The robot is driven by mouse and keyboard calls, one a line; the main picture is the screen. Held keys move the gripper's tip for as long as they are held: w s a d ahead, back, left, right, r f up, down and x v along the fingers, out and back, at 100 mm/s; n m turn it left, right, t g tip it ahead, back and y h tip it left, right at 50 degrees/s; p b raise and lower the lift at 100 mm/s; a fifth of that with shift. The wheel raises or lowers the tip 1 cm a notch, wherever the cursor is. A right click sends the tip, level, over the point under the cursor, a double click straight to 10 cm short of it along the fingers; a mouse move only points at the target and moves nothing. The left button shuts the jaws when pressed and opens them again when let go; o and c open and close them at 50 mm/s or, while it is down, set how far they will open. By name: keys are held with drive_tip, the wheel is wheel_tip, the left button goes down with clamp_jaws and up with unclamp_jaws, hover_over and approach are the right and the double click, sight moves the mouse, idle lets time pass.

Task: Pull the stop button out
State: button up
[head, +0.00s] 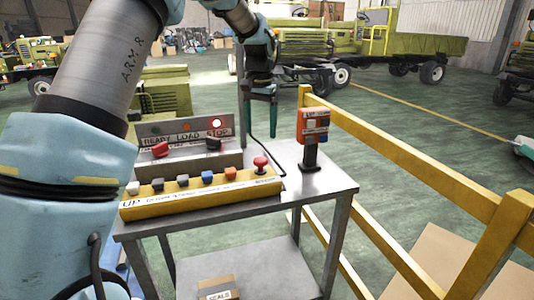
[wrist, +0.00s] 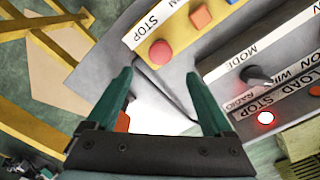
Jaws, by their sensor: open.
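The stop button (head: 260,163) is a red mushroom head at the right end of a yellow control box (head: 155,208) on a metal table. In the wrist view the stop button (wrist: 160,52) lies just beyond the fingertips, beside a white STOP label. My gripper (head: 262,122) hangs above and behind the button, with green fingers pointing down. In the wrist view my gripper (wrist: 158,76) is open, with nothing between the fingers and the button outside them. I cannot tell from the frames whether the button is in or out.
A grey panel (head: 185,128) with a lit red STOP lamp (head: 216,124) and red and black knobs stands behind the box. An orange box on a black stand (head: 313,125) is to the right. A yellow railing (head: 400,170) runs past the table (head: 320,190). Several coloured buttons line the yellow box.

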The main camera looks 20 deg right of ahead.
sight(260, 159)
wheel_tip(260, 159, down, 9)
drive_tip(key=p, duration=0.3)
drive_tip(key=shift+f, duration=0.15)
clamp_jaws()
idle(0.6)
